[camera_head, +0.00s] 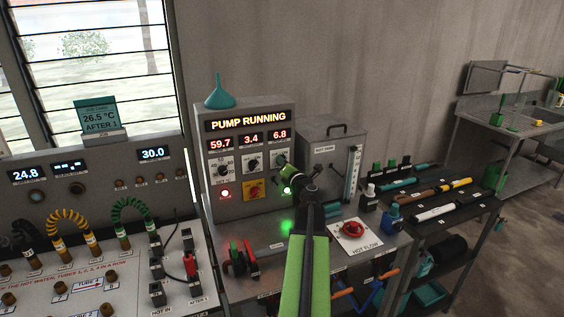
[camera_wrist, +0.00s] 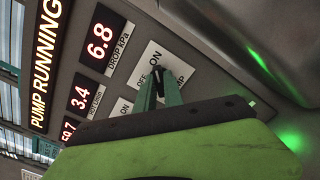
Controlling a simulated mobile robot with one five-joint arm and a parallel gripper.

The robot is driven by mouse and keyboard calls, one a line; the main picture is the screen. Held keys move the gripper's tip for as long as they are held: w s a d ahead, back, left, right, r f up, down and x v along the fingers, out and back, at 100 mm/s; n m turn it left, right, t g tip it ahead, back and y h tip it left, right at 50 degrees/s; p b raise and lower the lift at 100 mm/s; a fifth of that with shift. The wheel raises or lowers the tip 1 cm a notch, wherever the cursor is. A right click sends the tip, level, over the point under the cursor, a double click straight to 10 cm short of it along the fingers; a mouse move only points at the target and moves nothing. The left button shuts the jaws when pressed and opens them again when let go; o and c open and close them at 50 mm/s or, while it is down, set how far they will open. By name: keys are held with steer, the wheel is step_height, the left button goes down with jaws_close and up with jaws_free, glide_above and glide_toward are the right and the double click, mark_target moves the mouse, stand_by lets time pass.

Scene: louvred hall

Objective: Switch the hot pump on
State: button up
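The grey pump panel (camera_head: 235,190) has a lit display (camera_head: 248,120) reading "PUMP RUNNING", with 59.7, 3.4 and 6.8 below; this display also shows in the wrist view (camera_wrist: 45,50). My gripper (camera_head: 284,168) is at the panel's right-hand switch. In the wrist view, my gripper's two teal fingers (camera_wrist: 160,92) stand close together on either side of the black switch knob (camera_wrist: 158,72), on a white OFF/ON plate (camera_wrist: 165,58). They seem shut on it. The fingers partly hide the knob, so its exact angle is unclear. A green light glows beside my gripper.
A grey tank (camera_head: 325,145) stands close on the right.

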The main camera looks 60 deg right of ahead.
steer(key=o, duration=0.5)
steer(key=shift+s, duration=0.1)
steer(key=v, duration=0.7)
steer(key=shift+a, duration=0.1)
